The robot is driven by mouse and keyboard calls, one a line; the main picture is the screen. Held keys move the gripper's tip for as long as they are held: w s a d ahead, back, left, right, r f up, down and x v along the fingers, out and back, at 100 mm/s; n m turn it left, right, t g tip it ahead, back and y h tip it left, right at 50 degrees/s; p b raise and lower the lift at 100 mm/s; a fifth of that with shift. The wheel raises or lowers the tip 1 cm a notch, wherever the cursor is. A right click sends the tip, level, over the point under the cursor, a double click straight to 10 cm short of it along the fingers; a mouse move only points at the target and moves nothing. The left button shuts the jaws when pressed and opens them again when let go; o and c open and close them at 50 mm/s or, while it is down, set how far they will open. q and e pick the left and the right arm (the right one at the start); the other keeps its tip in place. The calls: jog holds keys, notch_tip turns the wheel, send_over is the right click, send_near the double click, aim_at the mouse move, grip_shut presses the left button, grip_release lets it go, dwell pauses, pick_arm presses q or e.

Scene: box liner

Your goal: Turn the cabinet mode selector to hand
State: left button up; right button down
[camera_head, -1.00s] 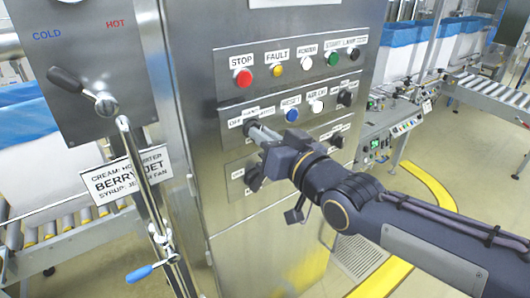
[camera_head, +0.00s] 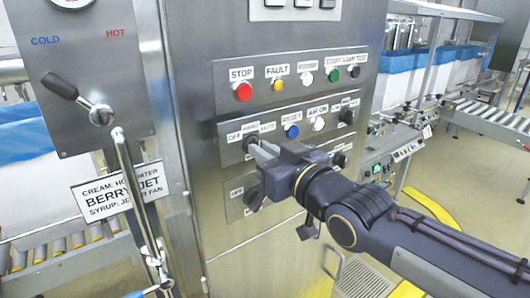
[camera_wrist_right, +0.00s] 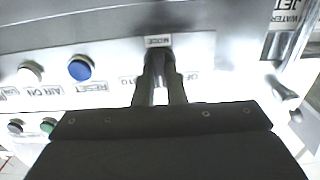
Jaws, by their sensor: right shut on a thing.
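The cabinet (camera_head: 215,90) is a steel box with rows of labelled controls on its front. The mode selector (camera_head: 250,143) is a dark knob at the left of the second row, below labels reading OFF, HAND and AUTO. My right gripper (camera_head: 257,150) reaches it from the lower right, its fingers closed on the knob. In the right wrist view the fingers (camera_wrist_right: 160,82) meet the dark knob just below the MODE label (camera_wrist_right: 158,41). The fingers cover much of the knob, so I cannot tell its exact pointing. My left gripper is not in view.
Beside the selector are a blue RESET button (camera_head: 292,132) and a white AIR ON button (camera_head: 318,124). Above are a red STOP button (camera_head: 243,92) and a yellow FAULT button (camera_head: 277,86). A lever valve (camera_head: 101,115) stands left. Another dark knob (camera_head: 252,197) sits below.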

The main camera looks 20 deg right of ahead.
jog(key=c, duration=1.5)
grip_release()
jog(key=shift+s, duration=0.1)
jog(key=b+v, duration=0.1)
jog(key=v, duration=0.6)
jog(key=shift+s+d, duration=0.15)
jog(key=shift+s, duration=0.15)
jog(key=s+d+f+m+g+h, duration=0.2)
jog(key=f+g, duration=0.1)
jog(key=f, duration=0.4)
jog(key=s+d+f+m+g+h, duration=0.1)
jog(key=s+d+f+g, duration=0.15)
jog(key=f, duration=0.45)
jog(key=s+f+m+g, duration=0.1)
jog(key=s+f+g, duration=0.1)
jog(key=s+f, duration=0.1)
jog(key=s+f+m+g+p, duration=0.1)
jog(key=s+f+g, duration=0.1)
jog(key=s+f, duration=0.1)
jog(key=s+f+g, duration=0.2)
jog(key=s+f, duration=0.1)
jog(key=f, duration=0.2)
jog(key=shift+s+m+y, duration=0.3)
jog(key=shift+m, duration=0.1)
